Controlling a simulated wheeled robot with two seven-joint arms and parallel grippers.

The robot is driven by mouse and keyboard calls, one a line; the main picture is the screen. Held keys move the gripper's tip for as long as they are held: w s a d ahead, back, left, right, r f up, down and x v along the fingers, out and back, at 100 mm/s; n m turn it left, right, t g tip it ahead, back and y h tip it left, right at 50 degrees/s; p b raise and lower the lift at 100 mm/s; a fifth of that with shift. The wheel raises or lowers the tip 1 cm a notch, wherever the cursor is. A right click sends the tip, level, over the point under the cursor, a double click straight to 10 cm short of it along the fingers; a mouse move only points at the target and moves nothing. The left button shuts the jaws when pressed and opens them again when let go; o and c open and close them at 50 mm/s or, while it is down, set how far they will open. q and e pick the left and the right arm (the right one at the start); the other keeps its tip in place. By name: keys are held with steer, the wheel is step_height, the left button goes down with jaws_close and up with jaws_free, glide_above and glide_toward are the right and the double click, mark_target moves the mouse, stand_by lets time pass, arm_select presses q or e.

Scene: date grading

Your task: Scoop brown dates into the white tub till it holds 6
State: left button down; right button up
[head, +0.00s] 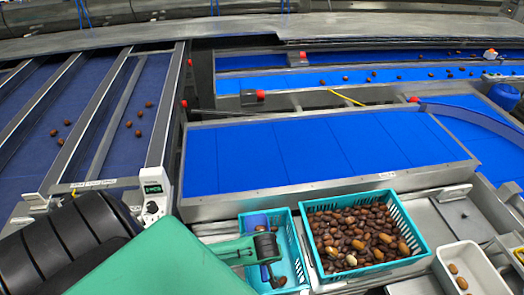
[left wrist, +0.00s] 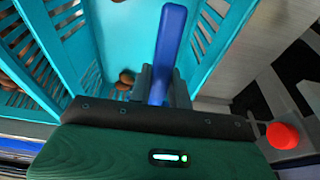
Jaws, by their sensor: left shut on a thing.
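My left gripper (head: 266,246) is shut on the blue handle (head: 256,221) of what looks like a scoop, over the narrow teal crate (head: 297,236). In the left wrist view the handle (left wrist: 169,45) stands between the dark fingers (left wrist: 158,88); the scoop's bowl cannot be made out. A few brown dates (head: 281,281) lie in the narrow crate near the gripper. The wider teal crate (head: 404,218) beside it holds many dates, mostly brown with some paler ones. The white tub (head: 485,260) at the lower right shows two dates (head: 461,283) inside. My right gripper is not in view.
A blue belt table (head: 320,150) lies behind the crates. Chutes (head: 90,120) with scattered dates run at the left, and another belt (head: 380,75) carries dates at the back. A grey metal surface (head: 425,230) separates the wide crate from the tub.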

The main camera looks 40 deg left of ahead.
arm_select(q)
steer(key=shift+s+d+r+t+y, duration=0.1)
steer(key=shift+s+d+r+y, duration=0.1)
steer(key=shift+r, duration=0.3)
steer(key=shift+s+d+r+t+y, duration=0.1)
steer(key=shift+s+d+r, duration=0.1)
steer(key=shift+r, duration=0.3)
steer(key=shift+s+d+r+t+y, duration=0.1)
steer(key=shift+d+r, duration=0.1)
steer(key=shift+r, duration=0.3)
